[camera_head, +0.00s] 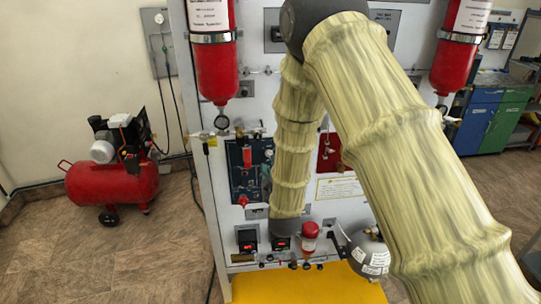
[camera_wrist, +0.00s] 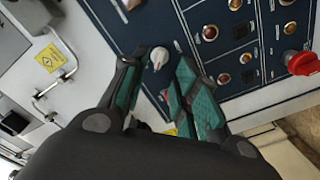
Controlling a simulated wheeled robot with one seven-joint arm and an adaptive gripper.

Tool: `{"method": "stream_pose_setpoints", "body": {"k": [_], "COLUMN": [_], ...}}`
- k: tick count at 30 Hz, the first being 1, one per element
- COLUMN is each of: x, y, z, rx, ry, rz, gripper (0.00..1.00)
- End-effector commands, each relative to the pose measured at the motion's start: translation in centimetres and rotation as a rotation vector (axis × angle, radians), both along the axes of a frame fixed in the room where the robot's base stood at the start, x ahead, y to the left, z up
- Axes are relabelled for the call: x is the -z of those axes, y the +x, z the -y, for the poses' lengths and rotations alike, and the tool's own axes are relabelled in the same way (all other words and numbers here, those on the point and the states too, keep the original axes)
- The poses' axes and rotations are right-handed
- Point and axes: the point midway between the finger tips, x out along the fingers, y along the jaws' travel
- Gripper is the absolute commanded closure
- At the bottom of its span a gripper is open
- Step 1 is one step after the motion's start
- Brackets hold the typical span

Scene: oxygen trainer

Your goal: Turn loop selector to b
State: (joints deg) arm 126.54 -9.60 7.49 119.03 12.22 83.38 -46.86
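In the wrist view a small pale grey knob (camera_wrist: 159,55) with a reddish mark sits on a dark blue panel (camera_wrist: 230,40); it looks like the loop selector. Its labels are too small to read, so I cannot tell its setting. My gripper (camera_wrist: 163,62) has two teal-padded fingers standing apart, with the knob between their tips. I see a gap around the knob; contact with either finger is not clear. In the head view the blue panel (camera_head: 236,158) is partly covered by my arm, which hides the knob and my fingers.
Several buttons and lamps and a red knob (camera_wrist: 301,63) sit right of my gripper in the wrist view. In the head view, red cylinders (camera_head: 215,68) flank the rack, and a red compressor (camera_head: 112,183) stands at left.

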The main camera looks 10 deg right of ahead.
Motion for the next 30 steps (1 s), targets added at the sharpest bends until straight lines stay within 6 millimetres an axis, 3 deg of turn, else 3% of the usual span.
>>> {"method": "stream_pose_setpoints", "body": {"k": [10, 23, 28, 30], "x": [-0.2, 0.1, 0.0, 0.0], "y": [4.4, 5.2, 5.2, 5.2], "z": [0.0, 0.0, 0.0, 0.0], "rx": [0.0, 0.0, 0.0, 0.0], "ry": [0.002, 0.001, 0.001, 0.001], "rz": [-0.001, -0.001, -0.001, -0.001], "gripper": [0.7, 0.7, 0.99, 1.0]}}
